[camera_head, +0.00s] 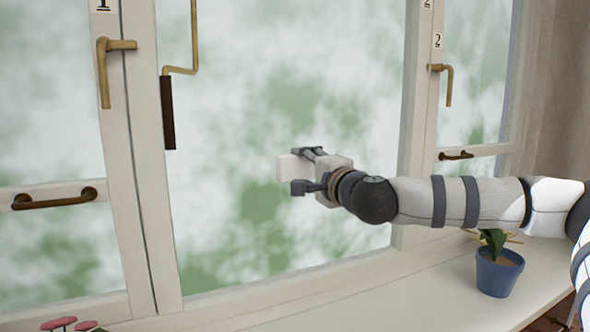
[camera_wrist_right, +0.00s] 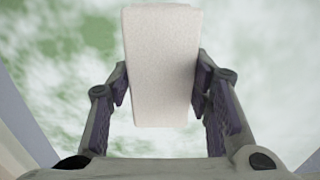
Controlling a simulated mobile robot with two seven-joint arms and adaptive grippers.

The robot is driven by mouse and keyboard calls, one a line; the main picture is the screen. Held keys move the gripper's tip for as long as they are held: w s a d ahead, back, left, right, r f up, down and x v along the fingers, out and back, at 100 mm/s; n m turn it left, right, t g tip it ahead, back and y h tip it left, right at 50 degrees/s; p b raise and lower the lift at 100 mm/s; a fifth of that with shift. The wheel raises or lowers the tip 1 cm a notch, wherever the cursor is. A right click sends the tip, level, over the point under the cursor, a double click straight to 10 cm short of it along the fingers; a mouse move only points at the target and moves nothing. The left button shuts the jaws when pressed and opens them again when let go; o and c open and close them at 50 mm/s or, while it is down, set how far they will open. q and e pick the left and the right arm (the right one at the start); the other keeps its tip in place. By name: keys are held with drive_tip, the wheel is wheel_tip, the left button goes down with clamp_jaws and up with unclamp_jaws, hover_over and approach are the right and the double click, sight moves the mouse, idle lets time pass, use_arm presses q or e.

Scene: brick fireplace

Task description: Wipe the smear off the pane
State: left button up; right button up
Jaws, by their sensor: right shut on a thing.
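The pane (camera_head: 240,90) is the large middle glass of the window, covered with cloudy white smear over green. Clearer green patches show left of and below my gripper. My right gripper (camera_head: 302,170) is in front of the middle of the pane, shut on a white block-shaped sponge (camera_head: 287,168). In the right wrist view the sponge (camera_wrist_right: 160,70) sits between the two fingers, its far end toward the pane (camera_wrist_right: 60,50). I cannot tell whether it touches the glass. My left gripper is not in view.
A blue pot with a plant (camera_head: 498,272) stands on the sill (camera_head: 420,290) below my right arm. Pink flower-like things (camera_head: 62,323) show at the bottom left. Brass handles (camera_head: 105,70) and a dark-gripped crank rod (camera_head: 168,112) stick out from the frames.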

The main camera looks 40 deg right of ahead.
drive_tip(key=s+d, duration=0.2)
drive_tip(key=d, duration=0.8)
drive_tip(key=shift+s, duration=0.25)
drive_tip(key=shift+d, duration=0.1)
drive_tip(key=shift+v, duration=3)
drive_tip(key=v, duration=0.3)
